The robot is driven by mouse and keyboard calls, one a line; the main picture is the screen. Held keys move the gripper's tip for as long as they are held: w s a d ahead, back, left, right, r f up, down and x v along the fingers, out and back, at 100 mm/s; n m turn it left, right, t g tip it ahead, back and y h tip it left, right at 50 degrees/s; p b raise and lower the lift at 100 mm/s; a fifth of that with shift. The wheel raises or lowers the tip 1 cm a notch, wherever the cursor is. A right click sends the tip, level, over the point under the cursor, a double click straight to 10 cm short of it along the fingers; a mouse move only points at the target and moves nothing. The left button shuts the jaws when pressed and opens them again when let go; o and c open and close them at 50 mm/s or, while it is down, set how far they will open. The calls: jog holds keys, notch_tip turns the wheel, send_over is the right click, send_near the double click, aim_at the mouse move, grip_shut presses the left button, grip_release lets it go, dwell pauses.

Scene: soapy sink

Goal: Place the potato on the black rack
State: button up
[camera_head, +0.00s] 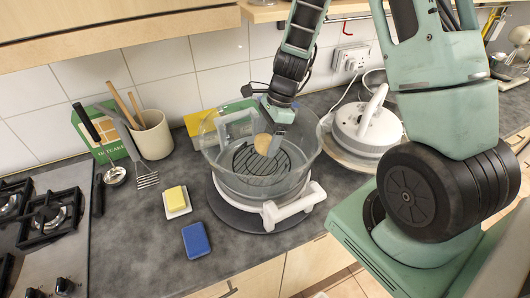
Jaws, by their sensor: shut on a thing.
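The potato (263,143) is a tan, rounded thing inside the large glass bowl. My gripper (266,130) reaches down into the bowl from above and is shut on the potato. The black rack (245,163) is a round wire grid at the bottom of the bowl, just below and left of the potato. I cannot tell whether the potato touches the rack. The glass bowl (219,166) sits in a white base with handles. The fingertips are partly hidden by the gripper body and the potato.
A white lid-like appliance (366,125) stands right of the bowl. A utensil pot (153,137) and a gas hob (45,225) are farther left. The bowl's glass walls surround my gripper.

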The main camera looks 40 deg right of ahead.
jog(key=shift+f+p, duration=0.4)
jog(key=shift+f, duration=2.35)
jog(key=shift+f, duration=0.2)
jog(key=o, duration=1.1)
jog(key=shift+c, duration=0.2)
jog(key=shift+r, duration=0.15)
